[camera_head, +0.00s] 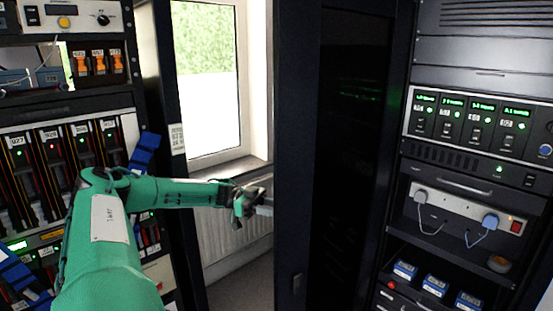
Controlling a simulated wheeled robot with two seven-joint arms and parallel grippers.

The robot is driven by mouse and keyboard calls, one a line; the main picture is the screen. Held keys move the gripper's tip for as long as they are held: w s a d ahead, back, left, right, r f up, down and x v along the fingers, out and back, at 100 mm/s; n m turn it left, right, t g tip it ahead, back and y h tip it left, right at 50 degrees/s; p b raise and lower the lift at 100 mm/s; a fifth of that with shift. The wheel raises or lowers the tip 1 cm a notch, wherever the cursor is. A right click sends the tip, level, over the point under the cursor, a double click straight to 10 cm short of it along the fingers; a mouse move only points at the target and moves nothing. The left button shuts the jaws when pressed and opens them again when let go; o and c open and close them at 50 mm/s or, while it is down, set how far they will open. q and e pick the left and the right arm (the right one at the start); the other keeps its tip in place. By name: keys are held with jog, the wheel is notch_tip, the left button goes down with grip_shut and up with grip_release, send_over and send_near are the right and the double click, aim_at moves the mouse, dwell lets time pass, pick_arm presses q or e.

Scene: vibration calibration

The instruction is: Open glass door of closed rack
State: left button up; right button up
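The closed rack's dark glass door (350,150) stands in the middle of the head view, in a black frame (297,130). A small dark handle or latch (297,283) shows low on the left part of the frame. My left arm, green, comes in from the lower left and reaches across to the middle. Its gripper (262,203) is at the left edge of the door frame, in front of the radiator. Its fingertips are small and dark, and I cannot tell whether they are apart or touch the frame. My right gripper is not in view.
An open equipment rack (125,75) stands at the left, with blue handles sticking out. Another rack (480,75) at the right holds green-lit displays and a shelf with blue boxes. A window (208,80) and radiator (222,240) lie between the left rack and the door.

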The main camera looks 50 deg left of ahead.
pick_arm(q)
notch_tip(320, 180, up, 17)
jog(key=b, duration=0.2)
jog(key=shift+w, duration=0.2)
jog(key=shift+d+f, duration=0.1)
